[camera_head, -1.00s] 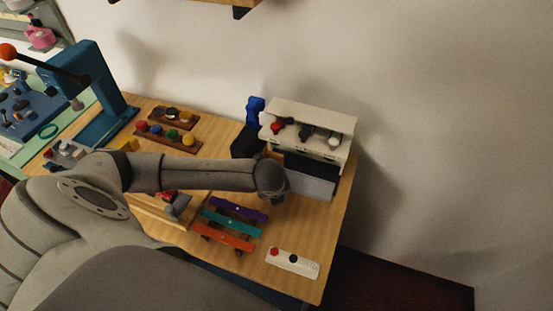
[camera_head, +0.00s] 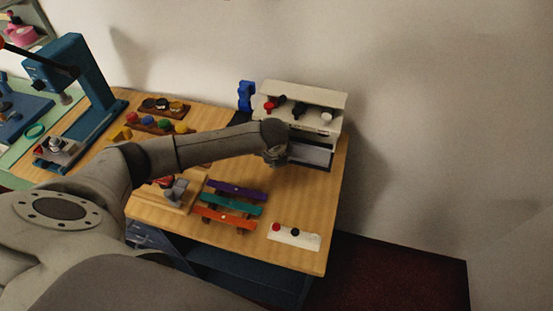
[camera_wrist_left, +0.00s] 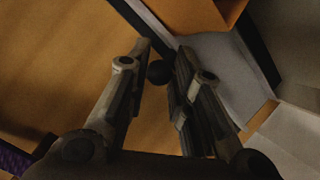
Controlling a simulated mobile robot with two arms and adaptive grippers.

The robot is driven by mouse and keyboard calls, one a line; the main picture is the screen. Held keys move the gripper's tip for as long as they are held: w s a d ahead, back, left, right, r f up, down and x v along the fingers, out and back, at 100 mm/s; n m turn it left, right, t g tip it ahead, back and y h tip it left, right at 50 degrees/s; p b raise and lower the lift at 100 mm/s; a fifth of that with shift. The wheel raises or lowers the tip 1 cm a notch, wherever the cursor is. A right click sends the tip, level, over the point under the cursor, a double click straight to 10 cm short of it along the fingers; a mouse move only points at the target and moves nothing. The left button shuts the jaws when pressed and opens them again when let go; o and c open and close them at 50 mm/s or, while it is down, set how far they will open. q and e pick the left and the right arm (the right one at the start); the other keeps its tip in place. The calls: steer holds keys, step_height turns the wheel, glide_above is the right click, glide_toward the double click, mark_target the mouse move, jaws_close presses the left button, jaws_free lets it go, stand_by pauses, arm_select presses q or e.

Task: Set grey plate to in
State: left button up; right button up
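The grey plate (camera_head: 311,154) sits low in the front opening of the white cabinet (camera_head: 326,128), with a dark gap above it. In the left wrist view a light grey surface, probably the plate (camera_wrist_left: 222,72), lies right of the fingers. My left gripper (camera_head: 276,155) is at the plate's left front corner, partly hidden by my own wrist. How the knob joins the plate is hidden. My right gripper is not in view.
Purple, teal and orange bars (camera_head: 231,204) lie in front of my left arm. A white block with red and black knobs (camera_head: 294,236) is near the front edge. A blue object (camera_head: 246,95) stands left of the cabinet. The wood between is clear.

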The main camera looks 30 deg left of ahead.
arm_select(q)
steer(key=o, duration=0.4)
steer(key=shift+w, duration=0.15)
steer(key=shift+c, duration=0.2)
steer(key=shift+r, duration=0.15)
steer(key=v, duration=1.1)
steer(key=shift+s+r, duration=0.2)
steer(key=shift+r, duration=0.1)
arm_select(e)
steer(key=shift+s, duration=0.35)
